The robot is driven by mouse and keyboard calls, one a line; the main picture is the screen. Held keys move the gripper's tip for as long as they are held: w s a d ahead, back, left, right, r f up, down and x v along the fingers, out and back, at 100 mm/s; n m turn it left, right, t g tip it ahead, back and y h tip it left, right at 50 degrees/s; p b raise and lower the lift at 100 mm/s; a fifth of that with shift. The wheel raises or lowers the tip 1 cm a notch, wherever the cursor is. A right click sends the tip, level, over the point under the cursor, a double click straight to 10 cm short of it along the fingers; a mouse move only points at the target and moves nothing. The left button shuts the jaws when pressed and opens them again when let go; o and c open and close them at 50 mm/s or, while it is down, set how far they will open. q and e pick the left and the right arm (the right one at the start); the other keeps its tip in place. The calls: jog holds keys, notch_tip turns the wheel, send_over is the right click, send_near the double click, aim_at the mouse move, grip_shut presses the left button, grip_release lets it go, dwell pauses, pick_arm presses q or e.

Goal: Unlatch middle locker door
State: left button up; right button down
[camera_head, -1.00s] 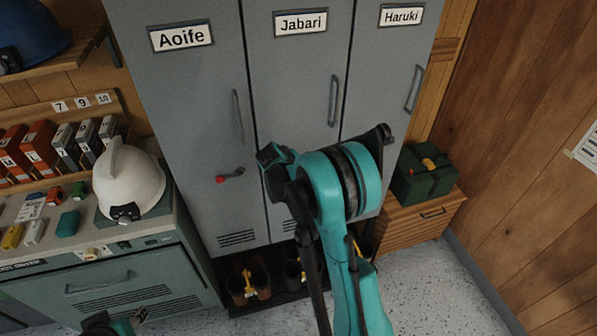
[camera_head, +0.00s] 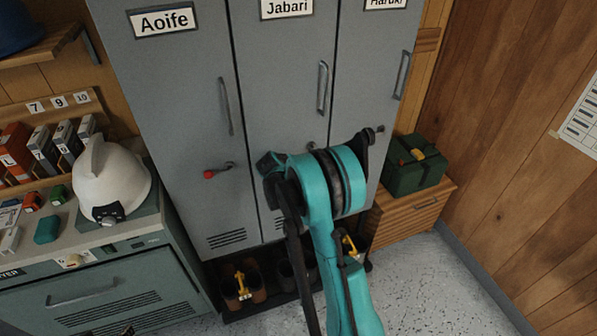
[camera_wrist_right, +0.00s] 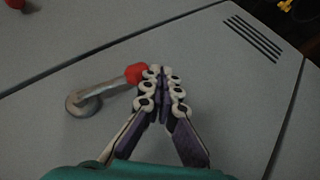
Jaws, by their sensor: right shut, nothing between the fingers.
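The middle locker door, labelled Jabari (camera_head: 275,75), is closed in the head view. Its latch is mostly hidden behind my right arm. In the right wrist view, the metal latch lever (camera_wrist_right: 108,86) runs from a round pivot at left to a red knob (camera_wrist_right: 136,74) at right. My right gripper (camera_wrist_right: 162,78) is shut and empty, with its fingertips just right of the knob. They look close to or against it; I cannot tell whether they touch. My right gripper is hidden by its own arm in the head view. My left gripper cannot be made out.
The Aoife locker (camera_head: 175,90) at left has a red-knobbed latch (camera_head: 215,171). The Haruki locker (camera_head: 372,75) adjoins at right. A green box (camera_head: 415,172) sits on a wooden cabinet (camera_head: 430,203). A counter with a white helmet (camera_head: 108,182) stands left. The floor at right is clear.

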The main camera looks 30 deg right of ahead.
pick_arm(q)
jog(key=shift+f, duration=0.25)
pick_arm(e)
jog(key=shift+s+d+f, duration=0.15)
jog(key=shift+d+f, duration=0.15)
jog(key=shift+d, duration=0.2)
